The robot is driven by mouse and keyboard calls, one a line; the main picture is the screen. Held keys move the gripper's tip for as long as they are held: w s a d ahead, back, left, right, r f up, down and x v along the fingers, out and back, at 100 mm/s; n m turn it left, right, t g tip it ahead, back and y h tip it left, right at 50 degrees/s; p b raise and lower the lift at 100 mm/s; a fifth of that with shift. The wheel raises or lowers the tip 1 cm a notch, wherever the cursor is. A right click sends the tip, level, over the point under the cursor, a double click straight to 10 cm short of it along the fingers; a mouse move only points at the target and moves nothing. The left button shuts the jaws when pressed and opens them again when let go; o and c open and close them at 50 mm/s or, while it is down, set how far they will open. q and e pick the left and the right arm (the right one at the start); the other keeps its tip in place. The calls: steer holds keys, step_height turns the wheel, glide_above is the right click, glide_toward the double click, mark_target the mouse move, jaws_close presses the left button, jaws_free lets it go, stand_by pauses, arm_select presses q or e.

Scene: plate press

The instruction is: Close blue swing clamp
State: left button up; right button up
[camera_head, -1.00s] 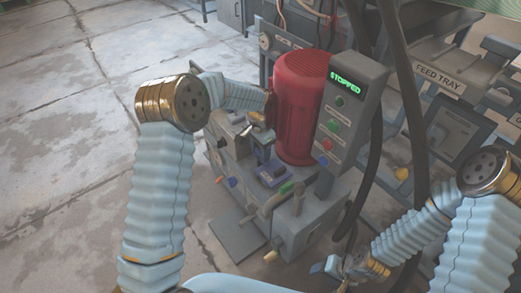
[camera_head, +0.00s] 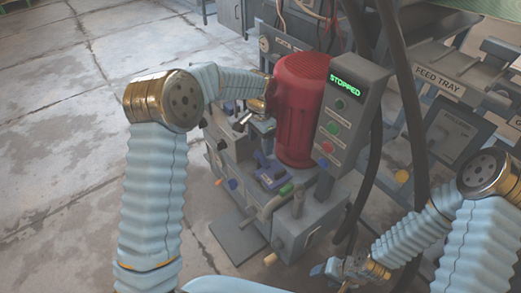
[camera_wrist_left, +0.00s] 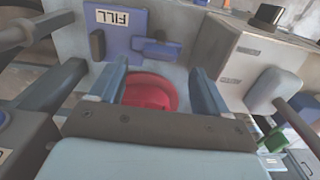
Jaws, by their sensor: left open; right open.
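A blue part (camera_head: 270,178) sits low on the front of the grey press, left of the red motor in the head view. My right gripper (camera_head: 334,267) is open and empty at the lower right.
The red motor (camera_head: 297,115) and the control post reading STOPPED (camera_head: 345,90) stand close on the right. A red round thing (camera_wrist_left: 150,92) shows between my left fingers. Black hoses hang behind the post. The floor at left is clear.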

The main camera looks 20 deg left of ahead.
arm_select(q)
step_height(320, 180, up, 8)
steer(key=shift+r, duration=0.15)
stand_by(0.7)
